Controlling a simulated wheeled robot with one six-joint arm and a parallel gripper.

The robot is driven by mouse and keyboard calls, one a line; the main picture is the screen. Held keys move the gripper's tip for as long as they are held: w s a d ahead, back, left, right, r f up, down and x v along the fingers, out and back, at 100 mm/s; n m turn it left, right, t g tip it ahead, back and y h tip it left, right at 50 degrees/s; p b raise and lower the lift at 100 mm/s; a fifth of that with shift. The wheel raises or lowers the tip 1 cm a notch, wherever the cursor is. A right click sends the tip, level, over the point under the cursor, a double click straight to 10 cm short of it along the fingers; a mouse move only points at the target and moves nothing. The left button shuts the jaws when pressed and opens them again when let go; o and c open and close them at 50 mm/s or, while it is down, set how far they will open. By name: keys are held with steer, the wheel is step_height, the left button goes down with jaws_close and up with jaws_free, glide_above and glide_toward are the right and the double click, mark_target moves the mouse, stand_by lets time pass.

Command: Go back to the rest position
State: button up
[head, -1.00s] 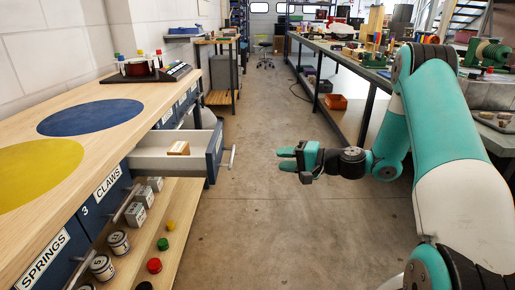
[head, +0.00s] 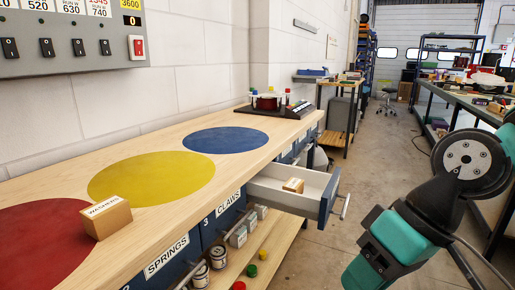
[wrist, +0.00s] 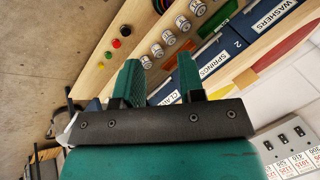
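My gripper (wrist: 160,76) is open in the wrist view, its two teal fingers apart with nothing between them. In the head view the gripper (head: 372,262) is low on the right, over the floor and to the right of the bench, its tips not clear to see. A drawer (head: 322,205) stands pulled out from the bench, with a small tan box (head: 293,185) inside. A box labelled WASHERS (head: 107,218) sits on the bench top, at the edge of the red circle (head: 40,250).
The wooden bench (head: 100,160) carries yellow (head: 150,178) and blue circles (head: 226,140). A lower shelf holds jars, weights and coloured knobs. A second bench (head: 470,105) stands at the right. Open floor lies between the benches. A switch panel (head: 75,40) hangs on the left wall.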

steer(key=s+n+h, duration=0.1)
steer(key=s, duration=0.4)
step_height(320, 180, up, 20)
steer(key=p, duration=1.9)
steer(key=shift+d+r+h, duration=0.15)
steer(key=shift+d+h, duration=0.15)
steer(key=shift+d, duration=0.15)
steer(key=shift+s, duration=0.1)
